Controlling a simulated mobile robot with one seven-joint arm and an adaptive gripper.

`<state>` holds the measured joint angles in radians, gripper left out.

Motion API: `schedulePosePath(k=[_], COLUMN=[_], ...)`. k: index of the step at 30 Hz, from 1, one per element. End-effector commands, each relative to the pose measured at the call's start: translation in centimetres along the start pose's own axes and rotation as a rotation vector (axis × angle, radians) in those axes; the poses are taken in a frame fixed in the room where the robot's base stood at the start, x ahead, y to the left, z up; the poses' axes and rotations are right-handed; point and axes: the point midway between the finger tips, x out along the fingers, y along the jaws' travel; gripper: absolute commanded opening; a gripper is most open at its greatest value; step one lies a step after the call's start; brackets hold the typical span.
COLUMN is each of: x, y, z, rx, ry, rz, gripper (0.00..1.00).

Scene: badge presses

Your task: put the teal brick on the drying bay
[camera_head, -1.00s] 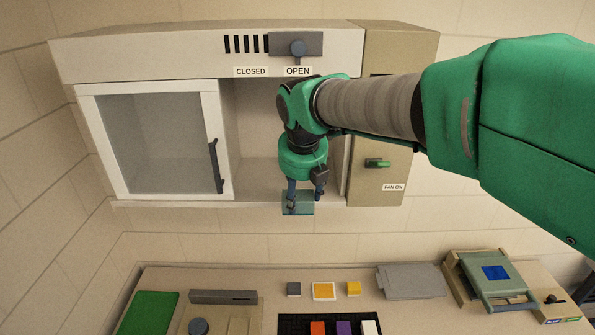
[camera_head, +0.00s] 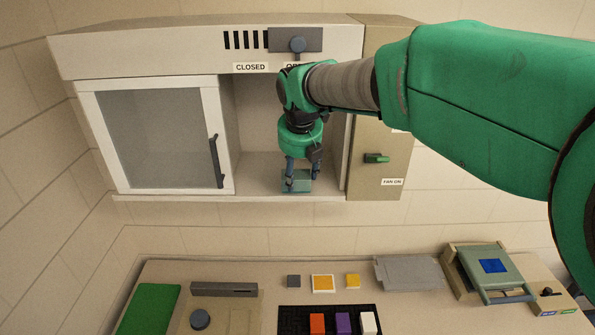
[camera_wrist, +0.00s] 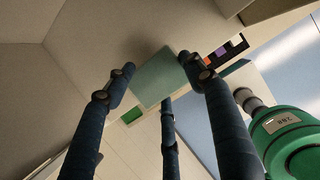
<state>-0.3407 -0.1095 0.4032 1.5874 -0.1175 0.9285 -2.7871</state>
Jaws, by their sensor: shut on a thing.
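The teal brick (camera_head: 298,181) is held between the fingers of my gripper (camera_head: 299,175), inside the open right part of the wall cabinet, just above or at its floor; I cannot tell if it touches. In the wrist view the teal brick (camera_wrist: 158,77) shows between the fingers of my gripper (camera_wrist: 160,80), which are shut on it. The cabinet's open bay (camera_head: 256,165) has a pale floor and back wall. No label reading drying bay shows, so I cannot tell for sure that this is it.
A glazed white door (camera_head: 150,135) covers the cabinet's left part. A slider (camera_head: 297,45) sits at the OPEN label. Below, the bench holds a dark tray (camera_head: 290,312) with bricks and a press (camera_head: 490,270).

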Motion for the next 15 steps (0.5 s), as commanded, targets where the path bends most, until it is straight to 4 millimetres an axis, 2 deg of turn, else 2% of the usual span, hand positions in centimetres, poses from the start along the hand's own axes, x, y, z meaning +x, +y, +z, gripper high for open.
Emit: schedulePosePath(k=[9,15], x=[1.1,2.3], y=[0.1,0.1], z=[3.0,2.3], rx=[-0.001,0.0], ry=[0.001,-0.001], rz=[0.0,0.0], gripper=[0.21,0.21])
